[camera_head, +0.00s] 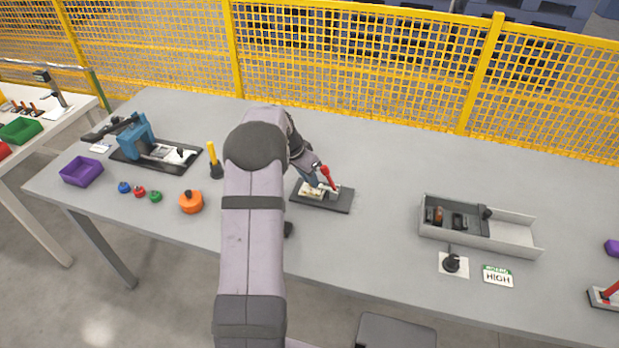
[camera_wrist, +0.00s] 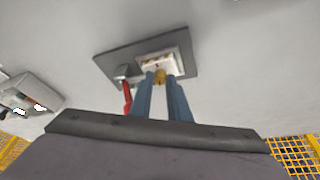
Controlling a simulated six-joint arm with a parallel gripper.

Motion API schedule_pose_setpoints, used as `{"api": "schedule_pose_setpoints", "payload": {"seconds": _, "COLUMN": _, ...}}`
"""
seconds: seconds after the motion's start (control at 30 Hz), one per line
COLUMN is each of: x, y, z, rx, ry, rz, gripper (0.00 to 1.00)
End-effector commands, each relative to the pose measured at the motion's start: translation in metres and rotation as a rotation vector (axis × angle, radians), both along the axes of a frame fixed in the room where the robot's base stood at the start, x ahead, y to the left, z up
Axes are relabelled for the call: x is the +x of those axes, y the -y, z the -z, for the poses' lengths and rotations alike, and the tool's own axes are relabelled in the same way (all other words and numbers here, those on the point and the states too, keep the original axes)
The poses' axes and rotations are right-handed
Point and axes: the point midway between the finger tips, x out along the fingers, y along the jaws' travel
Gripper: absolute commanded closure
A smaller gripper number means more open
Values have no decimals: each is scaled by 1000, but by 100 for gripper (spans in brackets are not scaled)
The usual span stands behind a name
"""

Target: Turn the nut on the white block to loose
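The white block (camera_wrist: 152,63) sits on a dark base plate (camera_wrist: 118,57) in the wrist view. The brass-coloured nut (camera_wrist: 160,76) is on the side of the block facing my gripper. My gripper (camera_wrist: 160,82) has blue fingers, one to each side of the nut, with a narrow gap between them. The nut fills the gap at the tips; I cannot tell whether the fingers press on it. In the head view the block (camera_head: 312,193) shows beside my gripper (camera_head: 311,183), and my arm hides part of this spot. The nut cannot be made out there.
A red-handled lever (camera_head: 328,177) stands close beside my fingers on the same plate; it also shows in the wrist view (camera_wrist: 127,97). A yellow-handled tool (camera_head: 213,160) and an orange pot (camera_head: 190,202) are left. A grey tray (camera_head: 520,237) is right. Table between is clear.

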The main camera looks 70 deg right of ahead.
Motion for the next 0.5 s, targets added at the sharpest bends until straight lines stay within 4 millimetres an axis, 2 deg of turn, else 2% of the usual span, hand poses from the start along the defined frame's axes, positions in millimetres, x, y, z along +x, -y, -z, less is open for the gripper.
{"api": "schedule_pose_setpoints", "payload": {"seconds": 0.17, "x": -1, "y": -1, "z": 1, "rx": 3, "ry": 0, "rz": -48, "gripper": 100}}
{"api": "schedule_pose_setpoints", "payload": {"seconds": 0.5, "x": -4, "y": -2, "z": -2, "rx": 2, "ry": 1, "rz": -308, "gripper": 100}}
